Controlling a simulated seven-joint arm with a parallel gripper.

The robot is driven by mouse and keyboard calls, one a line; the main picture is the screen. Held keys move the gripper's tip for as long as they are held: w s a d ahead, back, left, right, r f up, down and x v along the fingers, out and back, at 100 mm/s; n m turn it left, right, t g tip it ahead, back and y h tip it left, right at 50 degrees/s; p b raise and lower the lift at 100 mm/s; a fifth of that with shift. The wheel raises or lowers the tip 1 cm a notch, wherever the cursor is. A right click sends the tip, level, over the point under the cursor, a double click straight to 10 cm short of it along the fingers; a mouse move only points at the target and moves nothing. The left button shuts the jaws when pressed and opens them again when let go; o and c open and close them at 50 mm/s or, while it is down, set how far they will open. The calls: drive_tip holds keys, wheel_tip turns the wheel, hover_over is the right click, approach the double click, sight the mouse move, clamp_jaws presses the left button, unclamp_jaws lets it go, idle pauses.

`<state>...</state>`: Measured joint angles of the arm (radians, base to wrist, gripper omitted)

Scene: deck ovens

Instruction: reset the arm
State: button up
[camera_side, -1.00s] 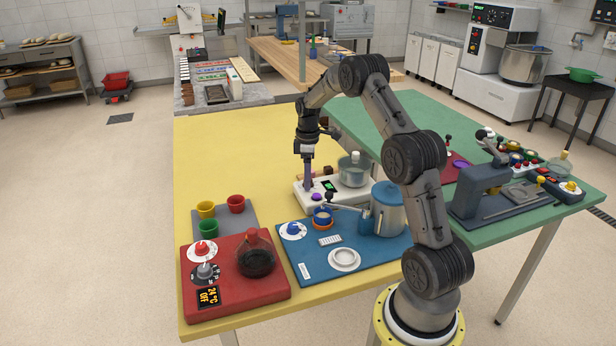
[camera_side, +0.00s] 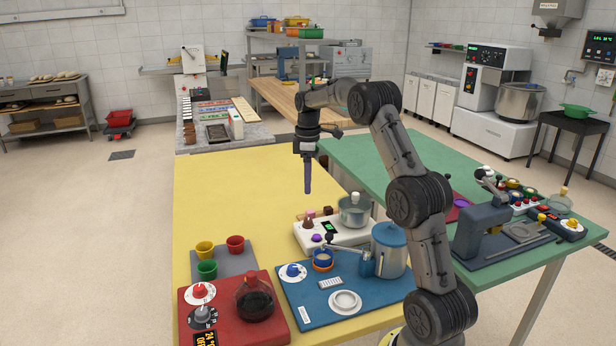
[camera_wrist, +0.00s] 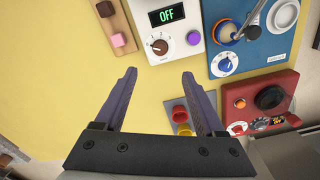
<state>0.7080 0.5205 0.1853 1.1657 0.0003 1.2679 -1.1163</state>
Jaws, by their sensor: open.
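My gripper (camera_side: 308,190) hangs pointing down above the yellow table (camera_side: 240,190), behind the white scale-like unit (camera_side: 312,240) that bears a pot (camera_side: 355,210). In the wrist view my gripper (camera_wrist: 158,75) has its two purple fingers spread well apart, with only bare yellow tabletop between the tips. It is open and holds nothing. The white unit (camera_wrist: 165,35) shows ahead of the fingers in the wrist view, with a display reading OFF and a brown and a purple knob.
A blue board (camera_side: 320,305) with a blue canister (camera_side: 390,248), a red station (camera_side: 225,315) with a dark flask (camera_side: 254,300), and coloured cups (camera_side: 205,250) fill the table's front. A green table (camera_side: 370,150) adjoins at right. The yellow table's back left is clear.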

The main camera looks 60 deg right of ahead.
drive_tip(key=shift+r, duration=0.55)
